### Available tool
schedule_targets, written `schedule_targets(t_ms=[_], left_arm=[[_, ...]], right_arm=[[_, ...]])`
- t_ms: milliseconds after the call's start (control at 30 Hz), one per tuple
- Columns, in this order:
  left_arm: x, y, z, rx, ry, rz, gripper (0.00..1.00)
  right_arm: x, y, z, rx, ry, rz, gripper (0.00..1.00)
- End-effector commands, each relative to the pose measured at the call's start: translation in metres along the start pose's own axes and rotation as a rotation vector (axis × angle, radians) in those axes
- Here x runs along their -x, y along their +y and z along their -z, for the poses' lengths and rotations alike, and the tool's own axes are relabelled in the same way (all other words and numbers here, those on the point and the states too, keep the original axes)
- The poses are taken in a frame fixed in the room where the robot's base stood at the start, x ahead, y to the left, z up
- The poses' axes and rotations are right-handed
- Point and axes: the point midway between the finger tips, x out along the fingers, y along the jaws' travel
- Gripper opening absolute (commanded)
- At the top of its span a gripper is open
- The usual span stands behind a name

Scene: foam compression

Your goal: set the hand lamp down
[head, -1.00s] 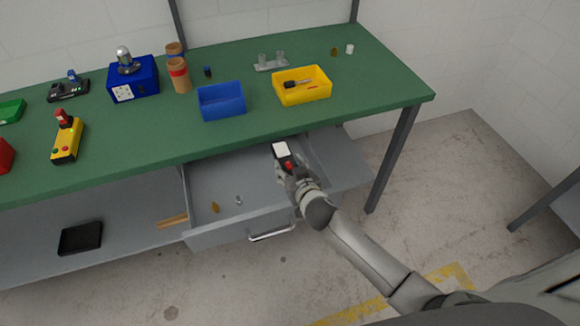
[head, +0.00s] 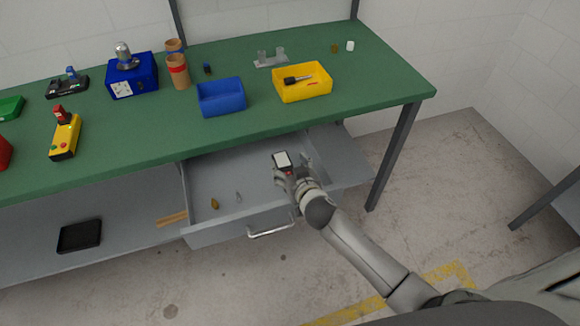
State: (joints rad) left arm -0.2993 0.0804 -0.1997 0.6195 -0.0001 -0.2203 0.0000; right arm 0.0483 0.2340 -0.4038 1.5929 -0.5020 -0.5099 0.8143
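The hand lamp (head: 282,159) shows a pale, squarish face with a dark edge and a little red below it. It is in or just above the open grey drawer (head: 207,227), toward its right side. My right gripper (head: 290,174) is at the near end of the lamp, with its fingers around or beside the red part. The fingers are small and partly hide the lamp, so I cannot tell whether they still grip it. Whether the lamp touches the drawer floor is also unclear. My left gripper is out of view.
The drawer also holds a brown piece (head: 214,203) and a small metal piece (head: 238,196); its left part is otherwise clear. The green benchtop (head: 360,85) overhangs the drawer's back. On it stand a blue bin (head: 222,98) and a yellow bin (head: 303,84).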

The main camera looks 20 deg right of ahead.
Motion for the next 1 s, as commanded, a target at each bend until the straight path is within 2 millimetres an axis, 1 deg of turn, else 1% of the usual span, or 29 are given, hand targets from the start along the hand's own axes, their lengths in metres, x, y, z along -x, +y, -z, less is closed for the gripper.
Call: schedule_targets(t_ms=[233,333,400,433,567,800,1000], left_arm=[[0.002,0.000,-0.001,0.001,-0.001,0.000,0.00],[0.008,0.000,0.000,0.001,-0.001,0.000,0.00],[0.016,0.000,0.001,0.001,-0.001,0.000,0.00],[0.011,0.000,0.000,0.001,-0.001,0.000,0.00],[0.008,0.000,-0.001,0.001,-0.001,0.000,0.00],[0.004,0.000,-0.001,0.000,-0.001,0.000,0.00],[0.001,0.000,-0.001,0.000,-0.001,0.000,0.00]], right_arm=[[0.001,0.000,0.002,0.001,0.001,0.000,0.68],[0.003,0.001,0.009,0.001,0.002,0.000,0.68],[0.007,0.001,0.018,0.004,0.002,0.000,0.68],[0.010,0.000,0.011,0.001,-0.001,0.001,0.68],[0.033,0.000,0.009,-0.001,-0.001,0.001,0.68],[0.079,0.000,0.009,-0.002,-0.001,0.001,0.68],[0.109,0.000,0.010,-0.001,0.000,0.001,0.68]])
